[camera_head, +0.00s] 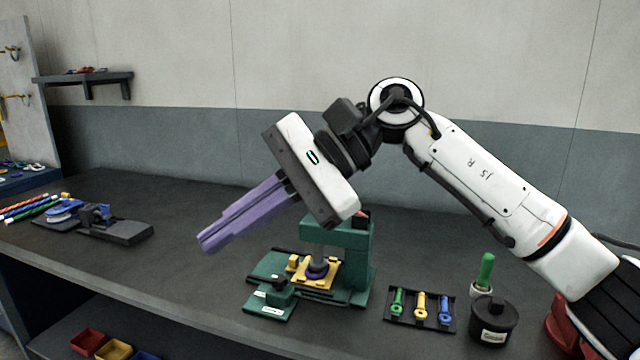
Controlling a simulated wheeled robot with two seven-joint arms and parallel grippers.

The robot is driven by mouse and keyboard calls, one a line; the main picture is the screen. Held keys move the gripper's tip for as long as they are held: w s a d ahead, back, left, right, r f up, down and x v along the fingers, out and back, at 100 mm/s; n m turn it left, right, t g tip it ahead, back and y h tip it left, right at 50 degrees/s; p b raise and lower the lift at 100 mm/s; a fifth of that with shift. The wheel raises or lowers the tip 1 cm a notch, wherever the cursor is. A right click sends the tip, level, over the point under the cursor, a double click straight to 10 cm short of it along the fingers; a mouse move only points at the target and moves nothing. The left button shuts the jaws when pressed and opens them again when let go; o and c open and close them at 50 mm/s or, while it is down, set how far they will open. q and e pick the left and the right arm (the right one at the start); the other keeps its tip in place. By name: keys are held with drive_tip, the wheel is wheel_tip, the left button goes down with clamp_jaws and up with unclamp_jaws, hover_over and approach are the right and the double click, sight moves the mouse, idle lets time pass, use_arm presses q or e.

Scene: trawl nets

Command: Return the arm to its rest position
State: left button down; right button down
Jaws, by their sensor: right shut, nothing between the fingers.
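My right arm (480,180) reaches in from the right, bent high over the dark workbench (180,260). My right gripper (208,242) has purple fingers, which point down and to the left. The fingers are shut together with nothing between them. They are above the bench top, apart from everything on it. My left gripper does not show.
Below my right gripper stands a green press-like device (358,250) with a yellow fixture (300,270). To its right are a dark tray (430,322) of coloured tools and a lidded black pot (492,318). A wall shelf (85,78) hangs at the left. The front-left bench is clear.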

drive_tip(key=w+d+f+n+t+h, duration=0.1)
drive_tip(key=w+d+f+n+t, duration=0.1)
drive_tip(key=d+f+n+t, duration=0.6)
drive_tip(key=w+d+f+n+t, duration=0.25)
drive_tip(key=f+n+t, duration=0.35)
drive_tip(key=f, duration=0.5)
drive_tip(key=w+d+f+n+t+h, duration=0.1)
drive_tip(key=d+f+n+t, duration=0.45)
drive_tip(key=f+n, duration=0.35)
drive_tip(key=s+d+f+m+g+h, duration=0.2)
drive_tip(key=s+d+f+m, duration=0.2)
drive_tip(key=s+f, duration=0.4)
drive_tip(key=s+d+f+m+g+h, duration=0.2)
drive_tip(key=s+d+f+m+g, duration=0.1)
drive_tip(key=s+f, duration=0.5)
drive_tip(key=s+d+f+m+g+h, duration=0.2)
drive_tip(key=s+f+m, duration=0.5)
drive_tip(key=f, duration=0.4)
drive_tip(key=s+d+g, duration=0.1)
drive_tip(key=d, duration=0.1)
drive_tip(key=shift+d+f+h, duration=0.2)
drive_tip(key=shift+d+h, duration=0.2)
